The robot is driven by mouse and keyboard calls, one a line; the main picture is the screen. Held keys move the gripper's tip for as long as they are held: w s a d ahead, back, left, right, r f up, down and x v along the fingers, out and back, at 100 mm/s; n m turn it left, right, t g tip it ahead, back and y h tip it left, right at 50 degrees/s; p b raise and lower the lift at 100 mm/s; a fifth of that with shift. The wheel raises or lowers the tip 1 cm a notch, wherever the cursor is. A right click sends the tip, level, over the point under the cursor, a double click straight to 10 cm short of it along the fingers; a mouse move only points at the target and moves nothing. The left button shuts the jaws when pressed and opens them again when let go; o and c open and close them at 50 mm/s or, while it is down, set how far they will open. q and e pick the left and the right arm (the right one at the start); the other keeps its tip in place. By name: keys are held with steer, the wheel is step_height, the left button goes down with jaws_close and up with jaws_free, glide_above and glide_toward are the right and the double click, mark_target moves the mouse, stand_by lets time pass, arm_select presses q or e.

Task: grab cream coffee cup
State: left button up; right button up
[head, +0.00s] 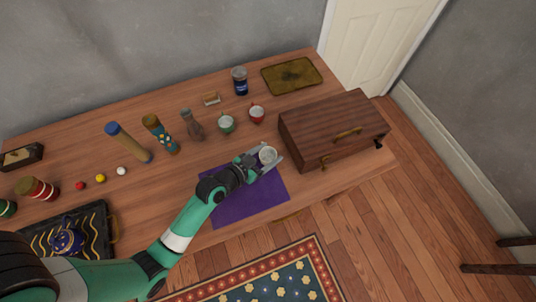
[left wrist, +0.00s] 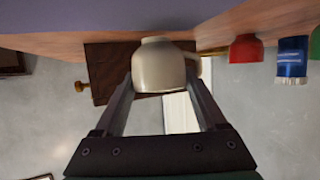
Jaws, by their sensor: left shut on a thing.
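The cream coffee cup (head: 267,155) is at the upper right part of the purple mat (head: 240,206) in the head view. My left gripper (head: 266,160) is shut on it, with one finger on each side of the cup. In the left wrist view the cup (left wrist: 160,66) sits between the fingertips of my left gripper (left wrist: 160,88), and the view is upside down. Whether the cup touches the mat cannot be told. My right gripper is in neither view.
A wooden box (head: 330,128) with brass handles stands close to the right of the cup. A vase (head: 192,125) stands further left. The mat's front part is clear.

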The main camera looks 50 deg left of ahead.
arm_select(q)
steer(key=s+d+r+p, duration=0.6)
steer(key=s+d+r, duration=0.2)
steer(key=s+r, duration=0.3)
steer(key=shift+d+r+p, duration=0.2)
steer(key=shift+r+p, duration=0.05)
steer(key=shift+p, duration=0.15)
